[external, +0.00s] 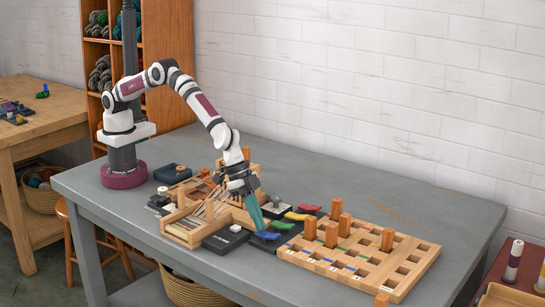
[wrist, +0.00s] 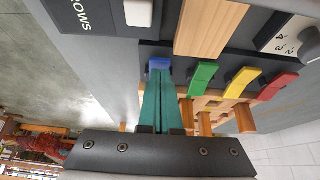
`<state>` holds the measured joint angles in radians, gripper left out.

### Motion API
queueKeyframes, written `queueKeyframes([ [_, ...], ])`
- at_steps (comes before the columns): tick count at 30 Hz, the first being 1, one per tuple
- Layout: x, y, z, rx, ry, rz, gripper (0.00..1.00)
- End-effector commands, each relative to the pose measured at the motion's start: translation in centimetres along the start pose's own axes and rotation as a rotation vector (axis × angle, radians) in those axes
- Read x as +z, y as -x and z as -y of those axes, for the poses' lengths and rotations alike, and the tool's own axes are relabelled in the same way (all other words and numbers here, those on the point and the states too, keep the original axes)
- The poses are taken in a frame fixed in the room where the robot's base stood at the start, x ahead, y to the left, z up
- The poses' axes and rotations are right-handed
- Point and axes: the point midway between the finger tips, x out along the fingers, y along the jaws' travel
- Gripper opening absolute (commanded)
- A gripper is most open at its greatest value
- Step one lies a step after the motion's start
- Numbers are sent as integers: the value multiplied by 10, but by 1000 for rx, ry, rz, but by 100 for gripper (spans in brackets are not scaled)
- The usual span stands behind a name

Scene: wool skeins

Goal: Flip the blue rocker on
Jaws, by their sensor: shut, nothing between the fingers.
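The blue rocker (external: 267,236) is the nearest in a row of coloured rockers on a dark strip on the grey table. In the wrist view the blue rocker (wrist: 160,63) shows just beyond my fingertips, partly hidden by them. My gripper (external: 260,229) points down with its teal fingers together and empty. In the wrist view my gripper (wrist: 158,74) has its tips at the blue rocker's near end; I cannot tell whether they touch it.
Green (wrist: 203,76), yellow (wrist: 241,80) and red (wrist: 277,85) rockers stand alongside. A wooden slotted board (external: 350,262) with upright pegs lies right. A wooden organizer (external: 182,231) and a dark box with a white button (external: 226,239) lie left.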

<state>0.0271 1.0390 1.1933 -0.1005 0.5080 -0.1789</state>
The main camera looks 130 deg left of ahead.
Motion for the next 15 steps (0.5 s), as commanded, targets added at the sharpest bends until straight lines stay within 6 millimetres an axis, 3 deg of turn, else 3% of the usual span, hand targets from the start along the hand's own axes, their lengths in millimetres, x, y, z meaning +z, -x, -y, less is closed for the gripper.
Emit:
queueKeyframes([
  [15,-6,12,0,0,0,0,0],
])
